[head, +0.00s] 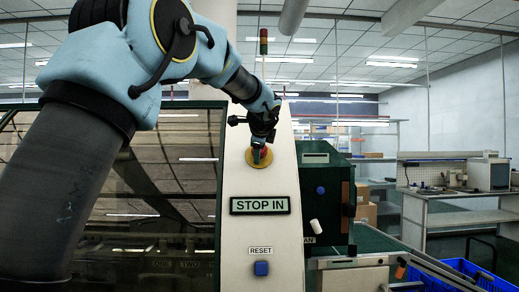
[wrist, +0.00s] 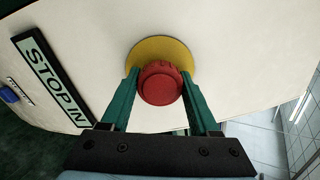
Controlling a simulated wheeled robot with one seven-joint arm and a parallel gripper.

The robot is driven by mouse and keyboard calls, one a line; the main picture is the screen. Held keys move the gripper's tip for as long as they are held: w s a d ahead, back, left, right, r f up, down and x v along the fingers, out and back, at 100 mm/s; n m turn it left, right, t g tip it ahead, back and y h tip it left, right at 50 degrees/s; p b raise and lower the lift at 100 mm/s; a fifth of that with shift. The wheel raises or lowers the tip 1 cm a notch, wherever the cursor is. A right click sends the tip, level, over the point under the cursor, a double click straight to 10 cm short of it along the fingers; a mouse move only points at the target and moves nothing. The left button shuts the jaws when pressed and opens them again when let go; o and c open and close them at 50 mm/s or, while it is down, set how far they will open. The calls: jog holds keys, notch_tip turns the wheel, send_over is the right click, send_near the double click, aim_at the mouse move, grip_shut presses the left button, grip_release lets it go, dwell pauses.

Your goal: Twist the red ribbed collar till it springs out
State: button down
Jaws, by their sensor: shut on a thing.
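The red ribbed collar (wrist: 160,84) stands out from a yellow round plate (wrist: 148,49) on a pale panel. In the head view the collar (head: 265,153) is partly hidden behind my gripper, with the yellow plate (head: 259,165) around it. My gripper (wrist: 161,86) has its two green fingers on opposite sides of the collar, shut on it. It also shows in the head view (head: 259,152). A sign reading "STOP IN" (head: 259,205) is on the panel below the collar; it also shows in the wrist view (wrist: 49,83).
A blue button (head: 261,268) under a "RESET" label sits lower on the panel. A dark glazed cover (head: 150,205) lies to the left. A dark green box (head: 323,195) and a conveyor stand to the right. A signal lamp (head: 263,42) rises above.

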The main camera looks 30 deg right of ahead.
jog(key=shift+m+p, duration=1.05)
jog(key=shift+m, duration=0.25)
jog(key=shift+s+a+r, duration=0.2)
jog(key=shift+s, duration=0.1)
grip_release()
dwell(0.3)
